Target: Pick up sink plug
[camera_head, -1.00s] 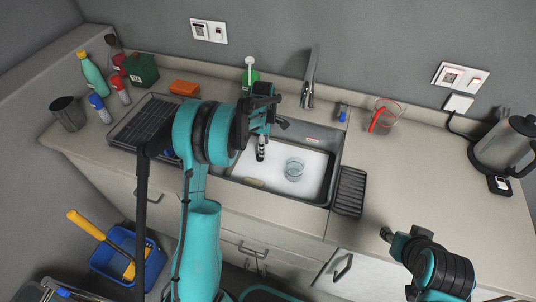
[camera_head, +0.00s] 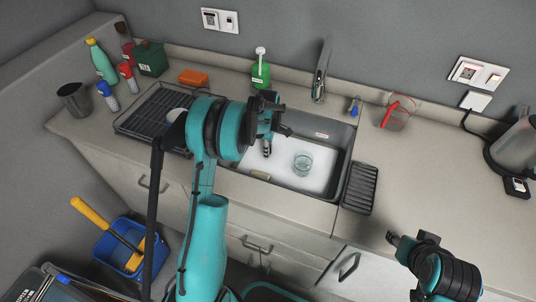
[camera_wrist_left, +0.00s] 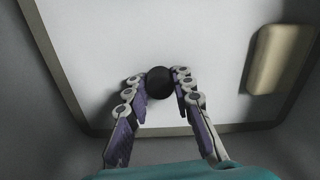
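The sink plug (camera_wrist_left: 160,82) shows in the left wrist view as a small dark round thing over the pale sink floor. The two fingertips of my left gripper (camera_wrist_left: 161,88) lie against it on both sides, shut on it. In the head view my left gripper (camera_head: 267,148) points down into the left part of the sink (camera_head: 318,185); the plug cannot be made out there. My right gripper (camera_head: 392,239) is over the counter front at the right, far from the sink; its fingers are too small to judge.
A clear glass (camera_head: 302,163) stands in the sink, right of my left gripper. The tap (camera_head: 320,75) rises behind. A dish rack (camera_head: 155,118) is left, a dark ribbed tray (camera_head: 360,188) right.

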